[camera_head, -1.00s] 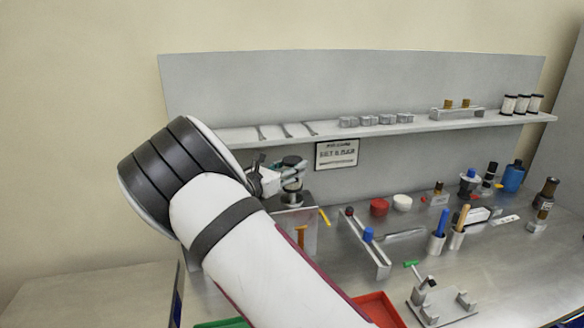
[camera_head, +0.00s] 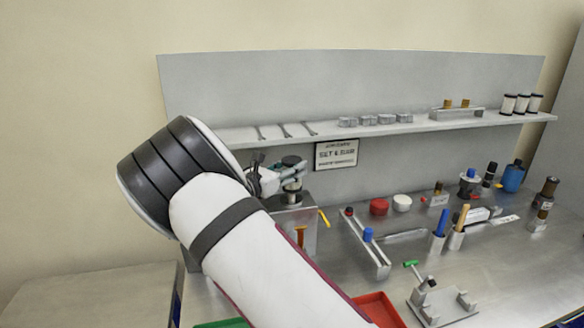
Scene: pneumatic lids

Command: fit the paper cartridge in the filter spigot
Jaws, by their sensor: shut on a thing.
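My gripper (camera_head: 284,176) is at the metal stand (camera_head: 307,222) in the left middle of the bench, partly hidden behind my arm. Its fingers are shut on a small pale, round piece (camera_head: 292,185) just above the top of the stand. A dark round cap (camera_head: 291,160) shows above the fingers. The piece looks upright and may be the paper cartridge, but it is too small to be sure. The filter spigot is not clearly told apart from the stand. I cannot tell whether the held piece touches it.
A yellow lever (camera_head: 324,217) sticks out at the stand's right side. A rail with a blue knob (camera_head: 368,234) stands further right. A red tray (camera_head: 378,308) lies in front. A shelf (camera_head: 400,127) with small parts runs behind, above the gripper. A clamp fixture (camera_head: 440,302) is front right.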

